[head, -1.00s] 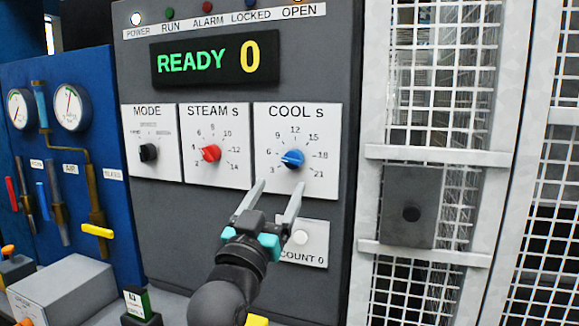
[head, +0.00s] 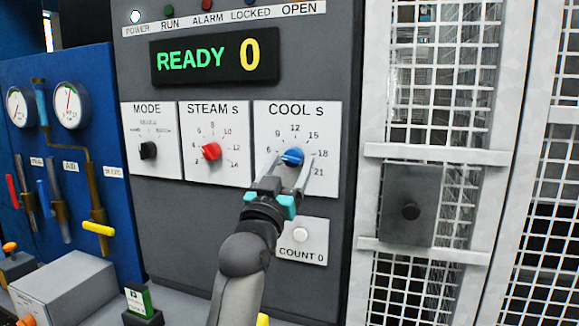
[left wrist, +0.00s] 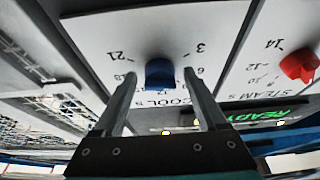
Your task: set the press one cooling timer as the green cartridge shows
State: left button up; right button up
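The blue COOL s knob (head: 292,157) sits on its white dial plate (head: 325,112), marked from 3 to 21. Its pointer direction is not clear. My left gripper (head: 290,160) is at the knob, one finger to each side. In the left wrist view the blue knob (left wrist: 159,73) lies between the open finger tips, with a gap visible at each side. The green cartridge (head: 138,299) stands in a dark holder at the lower left; its label is too small to read. My right gripper is not in view.
The red STEAM s knob (head: 211,151) and black MODE knob (head: 148,150) are left of the COOL dial. A white button (head: 301,234) above COUNT 0 is below it. The display (head: 215,57) reads READY 0. A mesh guard (head: 440,130) stands at right.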

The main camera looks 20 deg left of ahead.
pick_arm(q)
grip_shut()
dwell(0.4)
jog(key=shift+m, duration=0.4)
jog(key=m+h+p, duration=0.1)
jog(key=m, duration=0.1)
jog(key=m+h+p, duration=0.1)
jog(key=m+h, duration=0.1)
jog(key=m, duration=0.1)
jog(key=shift+a+r+g, duration=0.1)
jog(key=shift+a+g, duration=0.1)
jog(key=shift+g, duration=0.1)
jog(key=shift+a+m+g+h+p, duration=0.1)
jog(key=shift+m+g+h+p, duration=0.25)
jog(key=shift+m+h+p, duration=0.7)
jog(key=shift+a+m+g+h+p, duration=0.15)
jog(key=shift+m+g+p, duration=0.4)
jog(key=shift+m, duration=1.1)
jog(key=shift+d, duration=0.1)
jog(key=shift+o, duration=0.5)
grip_release()
